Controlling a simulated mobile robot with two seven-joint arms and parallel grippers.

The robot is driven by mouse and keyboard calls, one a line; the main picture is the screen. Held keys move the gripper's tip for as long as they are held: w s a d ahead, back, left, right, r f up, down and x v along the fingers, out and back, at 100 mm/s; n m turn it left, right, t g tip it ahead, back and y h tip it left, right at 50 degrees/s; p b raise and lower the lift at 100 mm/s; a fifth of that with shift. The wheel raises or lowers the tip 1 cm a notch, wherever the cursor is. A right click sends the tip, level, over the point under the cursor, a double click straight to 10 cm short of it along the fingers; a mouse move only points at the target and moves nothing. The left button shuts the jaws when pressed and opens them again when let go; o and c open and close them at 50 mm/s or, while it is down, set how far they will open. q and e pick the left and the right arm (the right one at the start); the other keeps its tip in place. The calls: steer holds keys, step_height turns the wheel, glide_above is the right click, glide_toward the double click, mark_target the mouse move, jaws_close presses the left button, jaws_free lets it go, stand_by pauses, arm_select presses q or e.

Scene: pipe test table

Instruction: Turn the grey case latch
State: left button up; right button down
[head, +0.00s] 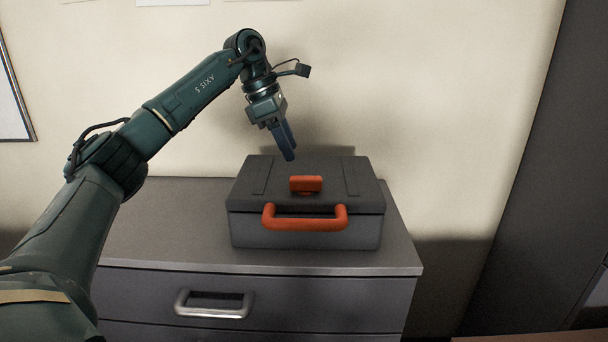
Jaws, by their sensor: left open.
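The grey case (300,232) sits closed on top of a grey drawer cabinet, with an orange carry handle (304,223) on its front. An orange latch (306,184) lies on the lid near the front edge, its long side running left to right. My left gripper (289,157) is open and empty, pointing down over the back part of the lid, behind and a little left of the latch, apart from it. From this angle its fingers overlap each other, so the gap between them hardly shows. My right gripper is out of the picture.
The grey cabinet top (165,225) is bare to the left of the case, with a narrow free strip at its right. A metal drawer handle (214,304) juts from the cabinet front. A pale wall stands close behind the case. A tall dark cabinet (545,170) stands at the right.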

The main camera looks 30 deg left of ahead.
mark_target(304, 177)
arm_select(q)
steer(key=x, duration=0.8)
steer(key=shift+w, duration=0.1)
steer(key=shift+c, duration=0.2)
steer(key=c, duration=0.9)
steer(key=shift+c, duration=0.2)
